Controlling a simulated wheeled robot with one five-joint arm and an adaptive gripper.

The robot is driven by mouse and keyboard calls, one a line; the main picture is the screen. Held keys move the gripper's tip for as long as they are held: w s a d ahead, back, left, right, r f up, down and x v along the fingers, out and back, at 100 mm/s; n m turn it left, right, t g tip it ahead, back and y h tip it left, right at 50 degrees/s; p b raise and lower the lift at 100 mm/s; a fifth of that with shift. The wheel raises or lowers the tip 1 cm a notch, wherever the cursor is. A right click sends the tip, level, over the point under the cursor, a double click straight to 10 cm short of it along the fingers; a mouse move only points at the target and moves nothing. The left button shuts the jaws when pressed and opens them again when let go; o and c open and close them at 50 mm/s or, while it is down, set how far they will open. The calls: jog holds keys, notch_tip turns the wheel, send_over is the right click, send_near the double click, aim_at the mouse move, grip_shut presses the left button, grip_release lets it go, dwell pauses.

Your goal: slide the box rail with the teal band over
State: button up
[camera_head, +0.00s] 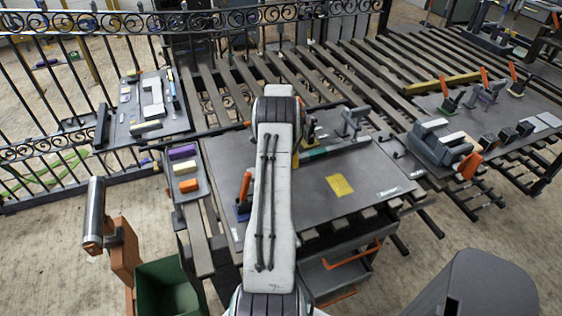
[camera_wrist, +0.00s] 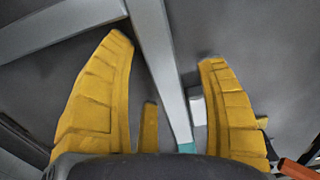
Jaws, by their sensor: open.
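The box rail (camera_head: 345,147) lies across the dark grey work table, slanting up to the right, with its teal band (camera_head: 313,153) near its left end. My arm covers what lies to the left. In the wrist view, a long grey bar (camera_wrist: 161,62) runs between my yellow fingers, with the teal band (camera_wrist: 187,147) on its lower part. My gripper (camera_wrist: 166,48) is open, its fingers on either side of this bar and apart from it.
An orange-handled clamp (camera_head: 245,187) stands left of my arm and a grey clamp (camera_head: 352,122) behind the rail. A yellow square (camera_head: 340,186) lies on the clear front of the table (camera_head: 375,183). In the wrist view another grey bar (camera_wrist: 60,28) meets the rail.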

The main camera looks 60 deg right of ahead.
jog(key=shift+c, duration=0.3)
grip_shut()
dwell(0.3)
jog(key=shift+s+a, duration=0.15)
